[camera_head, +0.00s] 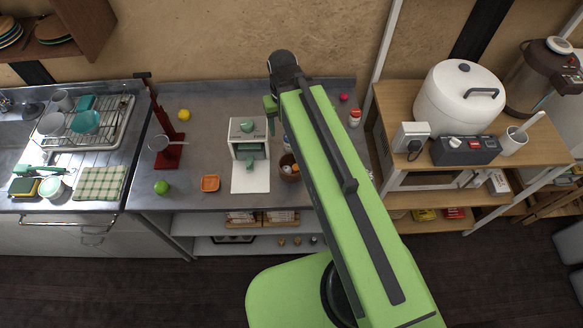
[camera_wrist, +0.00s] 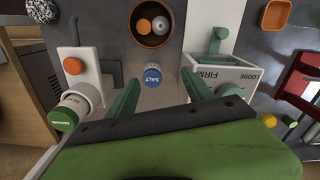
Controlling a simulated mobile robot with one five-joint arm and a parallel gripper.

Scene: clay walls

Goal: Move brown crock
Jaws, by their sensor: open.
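The brown crock (camera_head: 287,172) stands on the metal counter, right of the white press-like device, partly hidden by my arm. In the wrist view the crock (camera_wrist: 134,28) shows at the top centre, open side up, with white and orange round things inside. My gripper (camera_wrist: 160,77) is open, its two green fingers apart. A jar with a blue lid marked SALT (camera_wrist: 152,77) appears between the fingertips in the picture; I cannot tell whether it is touched. The crock is beyond the fingertips in that view, apart from them.
The white device (camera_head: 251,181) stands close beside the crock. A green-lidded jar (camera_wrist: 63,118) is beside my left-hand finger. Counter between dish and red stand is clear.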

